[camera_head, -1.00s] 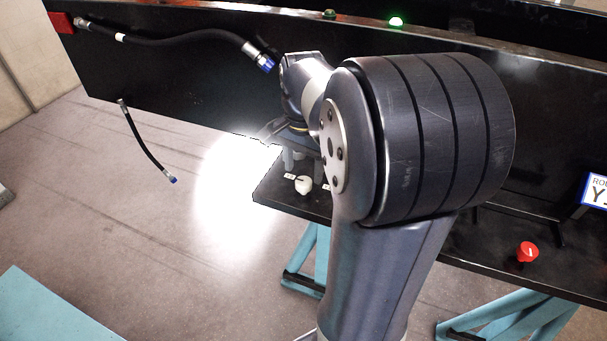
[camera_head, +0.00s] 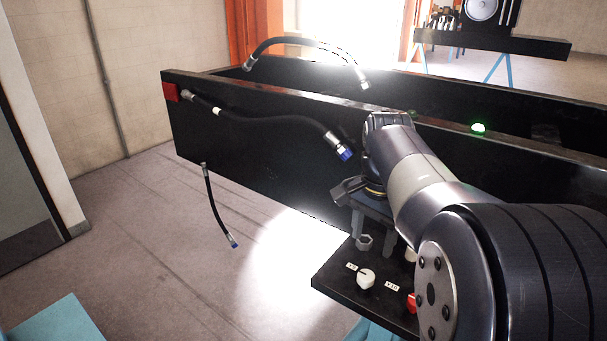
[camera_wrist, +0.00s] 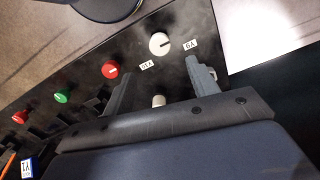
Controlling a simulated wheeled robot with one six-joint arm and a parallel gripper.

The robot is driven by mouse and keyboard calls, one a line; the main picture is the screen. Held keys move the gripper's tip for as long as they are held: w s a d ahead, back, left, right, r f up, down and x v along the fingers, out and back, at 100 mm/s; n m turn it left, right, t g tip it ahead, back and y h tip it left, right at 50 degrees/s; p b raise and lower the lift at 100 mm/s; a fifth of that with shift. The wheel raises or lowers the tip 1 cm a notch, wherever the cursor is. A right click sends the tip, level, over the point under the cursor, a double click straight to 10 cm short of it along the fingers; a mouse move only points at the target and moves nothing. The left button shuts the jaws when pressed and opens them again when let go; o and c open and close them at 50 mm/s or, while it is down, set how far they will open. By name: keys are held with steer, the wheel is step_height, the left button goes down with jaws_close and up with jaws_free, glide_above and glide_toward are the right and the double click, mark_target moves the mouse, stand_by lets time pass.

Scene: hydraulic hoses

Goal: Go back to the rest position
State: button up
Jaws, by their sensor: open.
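My gripper (camera_head: 373,230) hangs over the left end of the black control panel (camera_head: 335,284), above and behind a white knob (camera_head: 366,279). Its two grey fingers are apart in the head view and in the wrist view (camera_wrist: 160,85), with nothing held between them. A small pale fitting (camera_wrist: 158,101) shows in the gap between the fingers in the wrist view. The white knob (camera_wrist: 159,43) lies beyond the fingertips there, clear of both. My arm comes in from the lower right and hides much of the panel in the head view.
A black hose with a blue end (camera_head: 280,120) runs along the black beam (camera_head: 240,155). A shorter hose (camera_head: 215,200) hangs below it. Another hose (camera_head: 305,42) arches behind. Red (camera_wrist: 110,69) and green (camera_wrist: 62,96) knobs line the panel. The floor at left is open.

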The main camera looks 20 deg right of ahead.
mark_target(366, 275)
step_height(366, 275, down, 10)
steer(key=shift+r, duration=0.1)
steer(key=shift+n, duration=0.3)
stand_by(0.4)
